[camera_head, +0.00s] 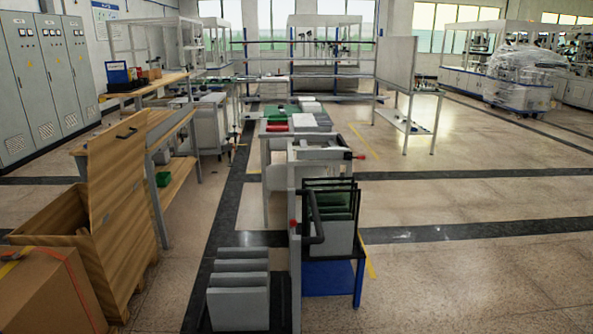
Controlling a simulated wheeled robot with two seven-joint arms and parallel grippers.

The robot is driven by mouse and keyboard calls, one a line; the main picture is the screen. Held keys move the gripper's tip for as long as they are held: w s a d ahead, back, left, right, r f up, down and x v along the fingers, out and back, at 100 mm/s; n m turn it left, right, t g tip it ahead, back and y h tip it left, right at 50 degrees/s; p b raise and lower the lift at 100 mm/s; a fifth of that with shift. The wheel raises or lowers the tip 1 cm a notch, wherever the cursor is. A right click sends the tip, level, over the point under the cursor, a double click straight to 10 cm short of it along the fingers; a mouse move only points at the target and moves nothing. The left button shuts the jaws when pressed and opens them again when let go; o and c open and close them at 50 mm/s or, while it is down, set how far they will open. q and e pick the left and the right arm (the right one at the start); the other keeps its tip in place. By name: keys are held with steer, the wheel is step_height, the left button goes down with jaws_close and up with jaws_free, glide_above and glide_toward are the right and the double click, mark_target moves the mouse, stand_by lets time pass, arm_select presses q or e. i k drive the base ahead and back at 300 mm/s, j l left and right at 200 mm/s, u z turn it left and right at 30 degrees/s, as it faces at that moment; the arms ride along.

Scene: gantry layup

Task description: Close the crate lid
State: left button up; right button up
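A wooden crate (122,287) stands at the left on a low wooden base. Its lid (122,180) is open and stands about upright along the crate's right side. A dark handle (126,132) sits near the lid's top edge. Part of the crate's open inside shows left of the lid, and a cardboard box hides much of its near side. Neither of my grippers is in view.
The cardboard box (45,297) with an orange strap stands in front of the crate. A wooden workbench (175,130) is behind it. Grey panels (238,295) and a blue-based cart (328,277) stand in the middle. The floor at the right is clear.

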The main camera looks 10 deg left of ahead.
mark_target(116, 154)
steer(key=i+j+u, duration=0.15)
steer(key=i+u, duration=0.15)
steer(key=u, duration=0.15)
steer(key=i+u, duration=0.65)
steer(key=u, duration=0.2)
steer(key=i+j+u, duration=0.1)
steer(key=i+u, duration=0.2)
steer(key=i, duration=0.45)
